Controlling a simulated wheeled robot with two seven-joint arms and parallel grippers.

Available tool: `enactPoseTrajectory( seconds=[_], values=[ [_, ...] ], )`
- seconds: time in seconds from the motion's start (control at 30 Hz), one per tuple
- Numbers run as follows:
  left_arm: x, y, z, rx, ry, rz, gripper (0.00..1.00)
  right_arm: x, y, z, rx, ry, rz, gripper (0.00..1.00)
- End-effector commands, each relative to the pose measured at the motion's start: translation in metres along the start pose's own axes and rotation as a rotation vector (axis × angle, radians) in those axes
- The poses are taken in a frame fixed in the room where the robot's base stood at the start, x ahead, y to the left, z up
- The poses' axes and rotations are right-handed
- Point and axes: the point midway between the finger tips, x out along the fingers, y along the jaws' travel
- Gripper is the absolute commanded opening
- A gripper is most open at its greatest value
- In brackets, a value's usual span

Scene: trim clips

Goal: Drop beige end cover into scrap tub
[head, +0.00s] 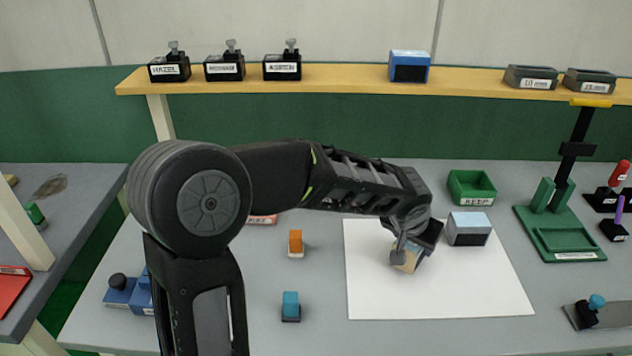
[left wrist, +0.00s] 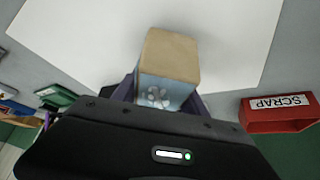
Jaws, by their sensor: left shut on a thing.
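The beige end cover (head: 408,262) is a small block with a tan face and a pale blue side. My left gripper (head: 403,254) is shut on it over the white sheet. In the left wrist view the end cover (left wrist: 171,58) sits between the fingers, with a flower-like mark on its pale side. The red scrap tub (left wrist: 283,118), labelled SCRAP, is at the right of that view, apart from the gripper. In the head view only a bit of the red tub (head: 262,219) shows below my arm; the rest is hidden. My right gripper is not in view.
A grey block with a light blue top (head: 468,229) stands on the white sheet (head: 440,296) close to the gripper. A green KEEP tub (head: 472,187) is behind it. Orange (head: 295,243) and blue (head: 291,306) pieces stand left of the sheet. A green fixture (head: 560,240) is at right.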

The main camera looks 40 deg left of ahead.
Motion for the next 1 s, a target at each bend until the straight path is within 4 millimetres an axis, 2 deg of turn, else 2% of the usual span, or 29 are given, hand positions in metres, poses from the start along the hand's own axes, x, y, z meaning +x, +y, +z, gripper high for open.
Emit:
enactPoseTrajectory(
  seconds=[0.4, 0.57, 0.67, 0.77, 0.9, 1.0],
  values=[
    [0.0, -0.001, -0.001, -0.002, 0.001, -0.001, 0.0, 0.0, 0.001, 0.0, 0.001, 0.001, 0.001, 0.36],
    [0.0, -0.018, -0.015, -0.039, 0.002, -0.024, 0.0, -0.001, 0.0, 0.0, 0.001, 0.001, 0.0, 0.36],
    [0.0, -0.045, -0.034, -0.098, 0.001, -0.059, 0.0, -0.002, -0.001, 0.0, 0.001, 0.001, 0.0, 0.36],
    [-0.002, -0.087, -0.059, -0.182, 0.0, -0.109, 0.0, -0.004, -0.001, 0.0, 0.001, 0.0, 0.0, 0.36],
    [-0.011, -0.161, -0.091, -0.322, -0.003, -0.19, 0.0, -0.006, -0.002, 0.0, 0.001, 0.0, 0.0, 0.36],
    [-0.022, -0.213, -0.107, -0.416, -0.004, -0.244, 0.0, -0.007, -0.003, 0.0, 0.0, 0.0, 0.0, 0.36]
  ],
)
